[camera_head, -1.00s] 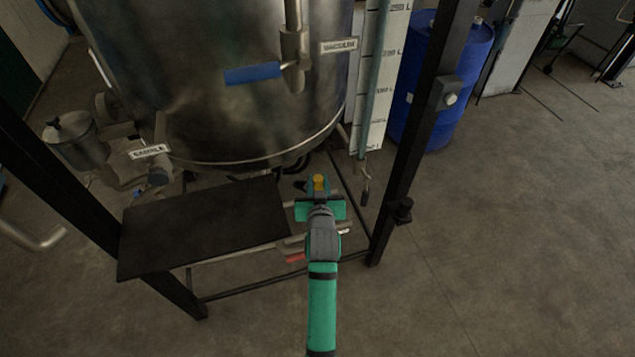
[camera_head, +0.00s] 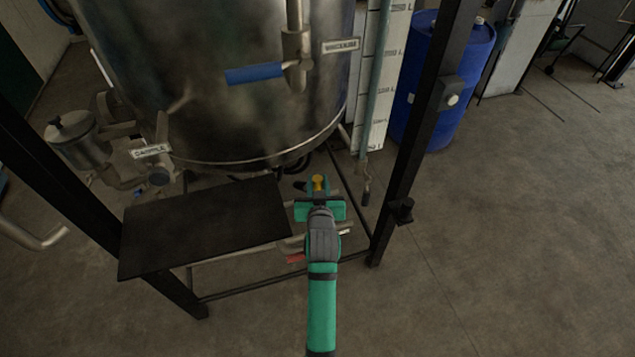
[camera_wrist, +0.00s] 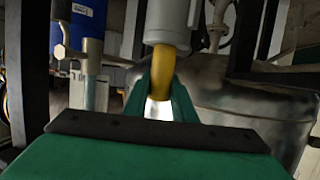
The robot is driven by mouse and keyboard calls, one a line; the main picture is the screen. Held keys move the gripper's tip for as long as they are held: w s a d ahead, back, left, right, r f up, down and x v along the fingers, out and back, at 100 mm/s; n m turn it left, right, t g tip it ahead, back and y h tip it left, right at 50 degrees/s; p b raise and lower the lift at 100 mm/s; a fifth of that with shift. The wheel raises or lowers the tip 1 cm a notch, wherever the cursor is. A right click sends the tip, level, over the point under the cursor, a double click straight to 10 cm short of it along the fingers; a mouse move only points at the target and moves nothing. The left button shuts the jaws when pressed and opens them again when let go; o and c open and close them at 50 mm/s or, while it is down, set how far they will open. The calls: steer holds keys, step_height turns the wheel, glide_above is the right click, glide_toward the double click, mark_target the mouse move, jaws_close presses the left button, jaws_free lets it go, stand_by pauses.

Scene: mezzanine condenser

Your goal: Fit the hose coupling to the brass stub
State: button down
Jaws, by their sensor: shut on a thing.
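My gripper (camera_head: 317,190) is at the end of my green arm, low beside the tank, right of the dark shelf. Its green fingers (camera_wrist: 163,82) are shut on a yellow piece that joins a grey cylindrical body with a small lever at its side; I take this to be the hose coupling (camera_wrist: 167,22). In the head view only the yellow top of the coupling (camera_head: 319,182) shows between the fingers; the grey body is hidden. I cannot make out the brass stub in either view.
The steel tank (camera_head: 215,90) fills the back left. A dark shelf (camera_head: 205,228) lies left of my gripper. A black frame post (camera_head: 408,150) and the sight tube (camera_head: 374,90) stand to the right. A blue drum (camera_head: 443,85) is behind. The right floor is open.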

steer(key=shift+w+f, duration=0.1)
steer(key=shift+f, duration=0.6)
steer(key=shift+a+f, duration=0.1)
steer(key=shift+f, duration=2.45)
steer(key=c, duration=1.6)
jaws_free()
steer(key=shift+o, duration=1.1)
steer(key=v, duration=1.1)
